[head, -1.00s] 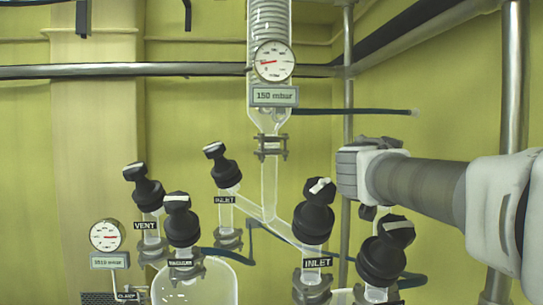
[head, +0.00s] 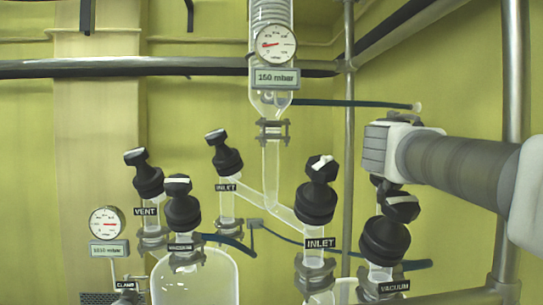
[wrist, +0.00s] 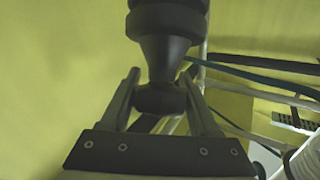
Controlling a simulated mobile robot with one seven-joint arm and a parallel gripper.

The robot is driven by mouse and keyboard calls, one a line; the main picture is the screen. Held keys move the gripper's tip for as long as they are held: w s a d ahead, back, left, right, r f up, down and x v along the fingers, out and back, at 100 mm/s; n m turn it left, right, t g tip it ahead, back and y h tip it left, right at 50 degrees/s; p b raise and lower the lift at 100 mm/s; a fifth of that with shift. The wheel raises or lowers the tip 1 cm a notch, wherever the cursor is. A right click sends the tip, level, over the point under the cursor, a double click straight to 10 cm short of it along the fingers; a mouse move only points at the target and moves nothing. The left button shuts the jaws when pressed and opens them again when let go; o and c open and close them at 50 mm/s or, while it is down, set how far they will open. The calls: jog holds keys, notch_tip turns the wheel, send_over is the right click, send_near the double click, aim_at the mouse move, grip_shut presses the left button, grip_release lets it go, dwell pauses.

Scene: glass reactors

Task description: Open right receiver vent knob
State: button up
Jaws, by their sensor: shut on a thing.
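In the wrist view, my gripper (wrist: 161,80) has its two fingers on either side of a black knob's narrow handle (wrist: 160,99) and is shut on it. The knob's wider black body (wrist: 167,25) extends away beyond the fingertips. Its label is not visible, but its place fits the right receiver's vent knob. In the head view, my gripper (head: 377,150) is at the right, above and behind the right vacuum knob (head: 386,238). Its fingers are hidden there. A dark piece (head: 377,181) shows just below it, mostly covered.
The right inlet knob (head: 317,200) stands close to the left of my gripper. The left receiver has vent (head: 147,178), vacuum (head: 182,210) and inlet (head: 227,158) knobs. A metal post (head: 347,110) and a dark hose (head: 350,104) run near my gripper.

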jog(key=n+t+y+b, duration=0.1)
jog(key=n+t+y, duration=0.1)
jog(key=n+y, duration=0.1)
jog(key=shift+w+a+f, duration=0.1)
jog(key=n+y, duration=0.1)
jog(key=n+y+p, duration=0.1)
jog(key=n+p, duration=0.1)
jog(key=shift+w+a+r+t+y, duration=0.1)
jog(key=shift+a+r+t+y, duration=0.15)
jog(key=shift+r+t+y, duration=0.15)
jog(key=n+y+p, duration=0.1)
jog(key=p, duration=0.2)
jog(key=n+y+p, duration=0.2)
jog(key=p, duration=0.1)
jog(key=shift+a+r+y, duration=0.1)
jog(key=shift+a+y, duration=0.2)
jog(key=n+y+p, duration=0.1)
jog(key=p, duration=0.1)
jog(key=n+y+p, duration=0.1)
jog(key=shift+a+f+n+p, duration=0.15)
jog(key=shift+f+n+p, duration=0.05)
jog(key=shift+n+p, duration=0.2)
jog(key=shift+y, duration=0.3)
jog(key=shift+a+f+n+y+p, duration=0.1)
jog(key=shift+f+n+y+p, duration=0.1)
jog(key=shift+n+y+p, duration=0.3)
jog(key=o, duration=1.4)
